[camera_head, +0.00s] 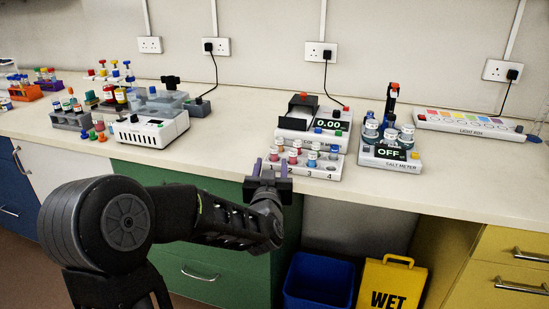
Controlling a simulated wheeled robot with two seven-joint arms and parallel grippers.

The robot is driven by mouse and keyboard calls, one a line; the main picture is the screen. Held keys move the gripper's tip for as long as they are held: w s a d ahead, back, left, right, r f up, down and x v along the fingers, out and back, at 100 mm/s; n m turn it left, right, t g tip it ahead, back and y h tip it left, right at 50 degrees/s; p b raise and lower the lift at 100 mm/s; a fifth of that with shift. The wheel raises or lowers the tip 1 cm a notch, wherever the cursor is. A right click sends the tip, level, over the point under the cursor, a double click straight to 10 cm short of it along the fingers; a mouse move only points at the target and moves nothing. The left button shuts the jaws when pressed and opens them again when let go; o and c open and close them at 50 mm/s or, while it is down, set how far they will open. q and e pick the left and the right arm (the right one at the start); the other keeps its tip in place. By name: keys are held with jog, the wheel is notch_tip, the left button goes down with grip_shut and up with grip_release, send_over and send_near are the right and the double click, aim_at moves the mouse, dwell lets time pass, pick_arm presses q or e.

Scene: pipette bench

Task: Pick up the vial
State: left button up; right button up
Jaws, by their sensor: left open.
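Several small capped vials stand in a white numbered rack (316,173) at the front middle of the bench. Some hold red liquid, such as a red vial (293,157), and some hold blue, such as a blue vial (312,159). My left gripper (270,169) is open at the rack's left front corner, by the bench's front edge. Its purple-tipped fingers point up the picture, with nothing seen between them. It hides part of the rack's left end. I cannot tell whether it touches the rack. My right gripper is out of view.
A light box (468,125) lies further right. A white device (150,132) and more racks stand left. Bare bench (222,130) lies between.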

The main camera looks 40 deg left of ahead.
aim_at(274, 152)
pick_arm(q)
jog(key=shift+x, duration=1.3)
jog(key=shift+w+f, duration=0.1)
jog(key=shift+w, duration=0.05)
jog(key=p+x, duration=0.1)
jog(key=x, duration=0.4)
jog(key=shift+f, duration=0.1)
jog(key=shift+d, duration=0.1)
jog(key=shift+c, duration=0.6)
grip_shut()
